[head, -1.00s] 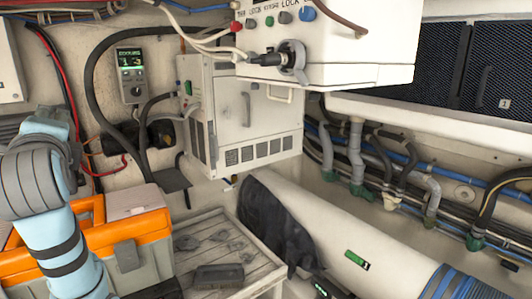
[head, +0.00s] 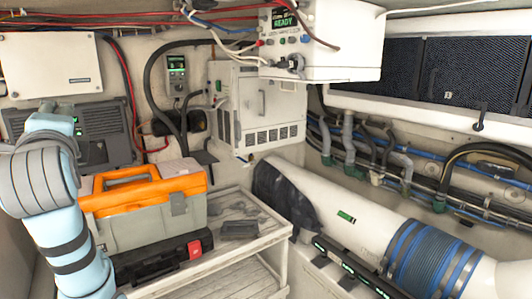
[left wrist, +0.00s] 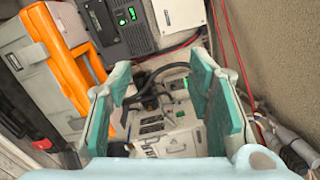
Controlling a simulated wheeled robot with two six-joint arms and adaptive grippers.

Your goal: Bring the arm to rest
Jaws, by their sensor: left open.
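My left arm (head: 60,215), pale blue with grey joint covers and dark bands, stands at the left edge of the head view. I cannot make out its fingertips there. In the left wrist view my left gripper (left wrist: 160,72) is open, its two teal-padded fingers spread apart with nothing between them. Behind the gap are white equipment boxes and dark cables, away from the fingers. My right gripper is in neither view.
An orange and grey toolbox (head: 143,231) sits on a worn bench (head: 255,232) beside my left arm. A white control box (head: 335,45) with a READY display hangs above. A white cabinet (head: 268,98) is on the back wall. A large white hose (head: 335,200) lies at right.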

